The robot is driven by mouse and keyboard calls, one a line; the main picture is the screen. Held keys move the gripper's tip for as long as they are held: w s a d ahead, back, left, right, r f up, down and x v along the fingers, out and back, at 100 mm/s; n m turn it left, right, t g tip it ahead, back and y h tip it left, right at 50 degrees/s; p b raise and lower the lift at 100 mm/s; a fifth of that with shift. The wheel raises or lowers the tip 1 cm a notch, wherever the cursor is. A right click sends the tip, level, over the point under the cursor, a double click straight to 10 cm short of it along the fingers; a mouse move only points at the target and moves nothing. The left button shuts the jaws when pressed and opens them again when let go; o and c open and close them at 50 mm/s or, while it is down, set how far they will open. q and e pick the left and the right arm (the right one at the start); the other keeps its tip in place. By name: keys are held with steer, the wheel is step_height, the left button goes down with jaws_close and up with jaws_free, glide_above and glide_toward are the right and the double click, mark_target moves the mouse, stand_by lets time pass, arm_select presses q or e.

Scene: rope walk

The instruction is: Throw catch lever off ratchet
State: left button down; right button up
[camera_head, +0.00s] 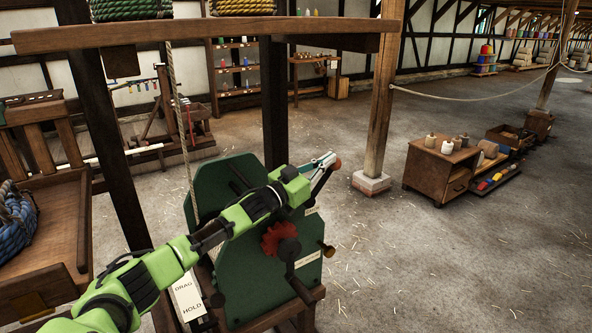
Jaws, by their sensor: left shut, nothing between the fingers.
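A red toothed ratchet wheel (271,241) sits on the front of a dark green winch frame (232,286). My left arm reaches across the winch from the lower left. My left gripper (325,160) is shut and empty at the upper right of the winch. A dark lever (321,182) with a reddish-brown knob rises right beside its fingertips; I cannot tell whether they touch. The lever's lower end and the catch's contact with the ratchet are hidden or too small to tell. My right gripper is out of view.
A white card (188,299) reading DRAG and HOLD is at the winch's left. A wooden beam (200,32) with rope coils crosses above. A wooden post (381,95) and a low cabinet (432,170) stand to the right. The floor at right front is clear except for straw.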

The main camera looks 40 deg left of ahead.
arm_select(q)
steer(key=shift+r, duration=0.15)
stand_by(0.3)
step_height(320, 180, up, 10)
stand_by(0.3)
stand_by(0.4)
